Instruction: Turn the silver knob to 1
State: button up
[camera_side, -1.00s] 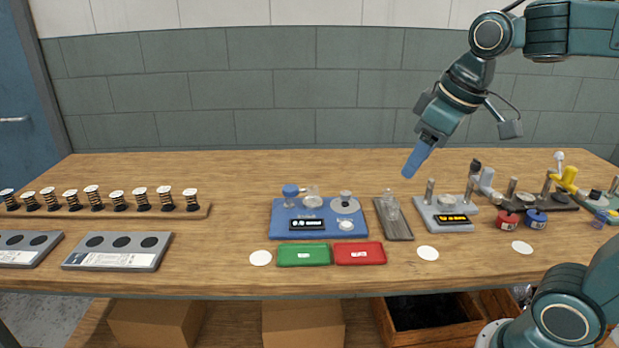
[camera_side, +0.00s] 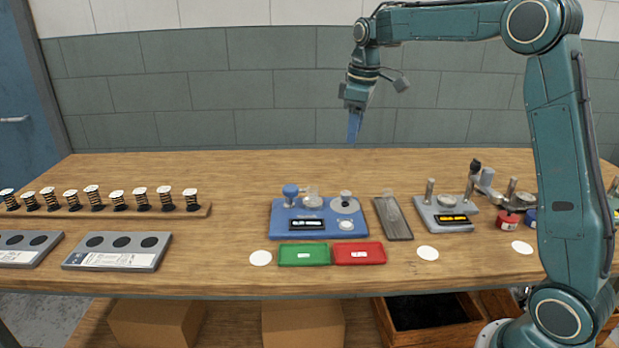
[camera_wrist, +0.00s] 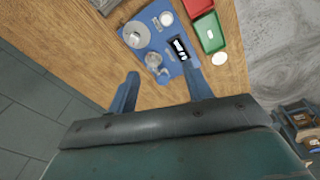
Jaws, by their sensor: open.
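A blue device (camera_side: 290,223) stands mid-table with a dark display, a blue upright knob at its left and a round silver knob (camera_side: 346,204) on a disc at its right. The wrist view shows this silver knob (camera_wrist: 137,34) at upper left on the blue plate. The knob's pointer and marks are too small to read. A grey device (camera_side: 427,219) with a yellow display also carries a silver round part (camera_side: 446,200). My gripper (camera_side: 354,138) is open and empty, pointing down high behind the blue device. Its fingers (camera_wrist: 160,72) stand apart in the wrist view.
A green tray (camera_side: 304,262) and a red tray (camera_side: 359,262) lie before the blue device. A grey slotted plate (camera_side: 394,228) stands right of it. Springs stand on a wooden strip (camera_side: 110,212) at left. The table behind the devices is clear.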

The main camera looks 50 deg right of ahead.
jog(key=n+g, duration=0.2)
send_over(347, 193)
notch_tip(347, 193, down, 9)
jog(key=shift+w, duration=0.1)
jog(key=shift+f, duration=0.15)
notch_tip(347, 193, down, 14)
jog(key=shift+r, duration=0.25)
dwell(0.3)
jog(key=c, duration=1)
